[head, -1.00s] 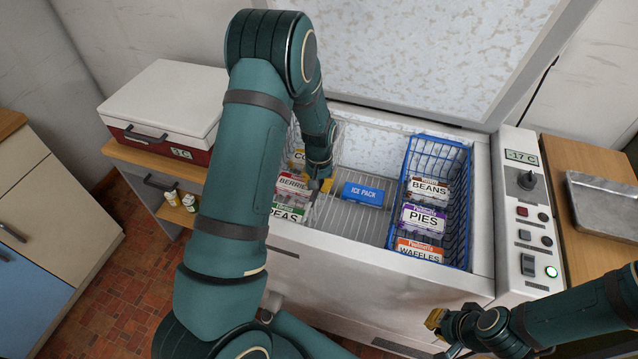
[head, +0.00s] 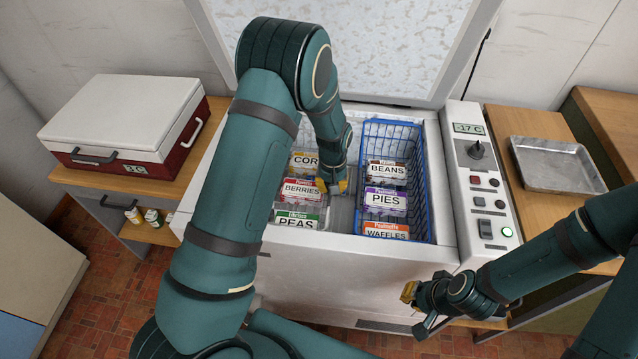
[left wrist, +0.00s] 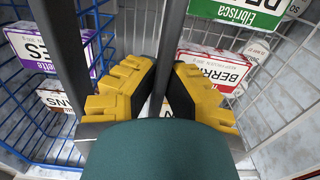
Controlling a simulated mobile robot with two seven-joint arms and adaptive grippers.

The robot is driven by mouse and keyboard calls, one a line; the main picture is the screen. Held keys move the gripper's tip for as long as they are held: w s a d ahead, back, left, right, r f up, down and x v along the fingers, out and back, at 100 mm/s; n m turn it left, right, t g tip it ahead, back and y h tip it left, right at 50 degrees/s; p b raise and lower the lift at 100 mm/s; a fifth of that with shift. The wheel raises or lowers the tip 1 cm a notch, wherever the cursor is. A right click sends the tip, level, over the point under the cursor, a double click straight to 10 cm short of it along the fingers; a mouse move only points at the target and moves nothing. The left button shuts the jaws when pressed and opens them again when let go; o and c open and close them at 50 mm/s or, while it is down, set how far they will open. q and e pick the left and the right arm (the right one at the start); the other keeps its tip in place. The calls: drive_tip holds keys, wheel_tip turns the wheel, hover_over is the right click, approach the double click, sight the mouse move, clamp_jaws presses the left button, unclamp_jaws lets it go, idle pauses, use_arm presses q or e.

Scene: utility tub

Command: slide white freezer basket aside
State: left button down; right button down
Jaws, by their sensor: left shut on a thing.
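The white freezer basket (head: 327,217) is a wire basket in the open chest freezer. It holds boxes of corn, berries (head: 301,190) and peas, and its wires also show in the left wrist view (left wrist: 284,78). My left gripper (head: 337,187) reaches down at the basket's right side, near the blue basket. My left arm hides part of the freezer's left side. My right gripper (head: 412,308) hangs empty in front of the freezer, its fingers apparently apart.
A blue wire basket (head: 427,195) with beans, pies and waffles stands close on the right. The freezer's control panel (head: 484,180) and a metal tray (head: 556,165) are further right. A red and white cooler (head: 125,125) stands at the left.

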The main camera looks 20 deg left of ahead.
use_arm(q)
drive_tip(key=shift+s+f, duration=0.1)
drive_tip(key=c, duration=1.1)
unclamp_jaws()
drive_tip(key=shift+a, duration=0.1)
drive_tip(key=shift+o, duration=0.2)
wheel_tip(320, 180, up, 12)
